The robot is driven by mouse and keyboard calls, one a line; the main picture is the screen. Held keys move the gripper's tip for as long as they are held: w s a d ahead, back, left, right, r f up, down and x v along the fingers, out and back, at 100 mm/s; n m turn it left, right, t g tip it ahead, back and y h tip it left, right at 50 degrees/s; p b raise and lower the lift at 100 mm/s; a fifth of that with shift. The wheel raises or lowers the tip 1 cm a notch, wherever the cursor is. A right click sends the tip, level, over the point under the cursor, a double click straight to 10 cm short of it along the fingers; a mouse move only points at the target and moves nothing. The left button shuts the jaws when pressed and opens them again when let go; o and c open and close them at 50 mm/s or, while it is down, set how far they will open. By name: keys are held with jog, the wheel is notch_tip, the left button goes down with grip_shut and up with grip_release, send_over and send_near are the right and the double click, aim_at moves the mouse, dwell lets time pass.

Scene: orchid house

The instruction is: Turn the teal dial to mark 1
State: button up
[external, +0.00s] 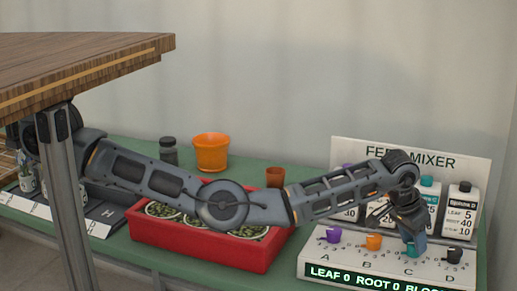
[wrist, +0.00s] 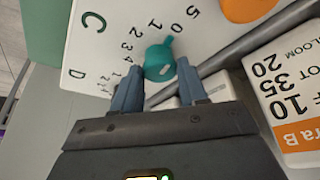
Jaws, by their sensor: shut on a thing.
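The teal dial (external: 413,250) sits above the letter C on the white feed mixer panel (external: 320,262). My gripper (external: 411,236) reaches down onto it from above and partly hides it. In the wrist view the teal dial (wrist: 158,62) lies between my two fingertips (wrist: 159,74), which are shut on its sides. Its small nub points toward the 0 on the printed scale. The marks 1, 2, 3 and 4 run round from there to the left in the wrist view.
An orange dial (external: 373,241) and a purple dial (external: 333,234) are left of the teal one, a black dial (external: 453,255) right. Labelled bottles (external: 459,212) stand behind. The green display (external: 370,280) reads LEAF 0, ROOT 0. A red tray (external: 205,250) lies under my arm.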

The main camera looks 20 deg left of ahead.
jog(key=n+y, duration=0.1)
jog(key=n, duration=0.2)
jog(key=shift+d+f+t+b, duration=0.1)
jog(key=shift+f+t+b, duration=0.05)
jog(key=shift+t+b, duration=0.25)
jog(key=shift+n+y+b, duration=0.4)
jog(key=shift+n+b, duration=0.75)
jog(key=shift+n, duration=0.15)
jog(key=shift+d, duration=0.1)
jog(key=o, duration=1)
jog(key=shift+o, duration=0.2)
jog(key=shift+s+r, duration=0.1)
jog(key=shift+r, duration=0.1)
jog(key=v, duration=0.7)
jog(key=shift+s+r+p, duration=0.25)
jog(key=shift+r+p, duration=0.05)
jog(key=shift+p, duration=0.05)
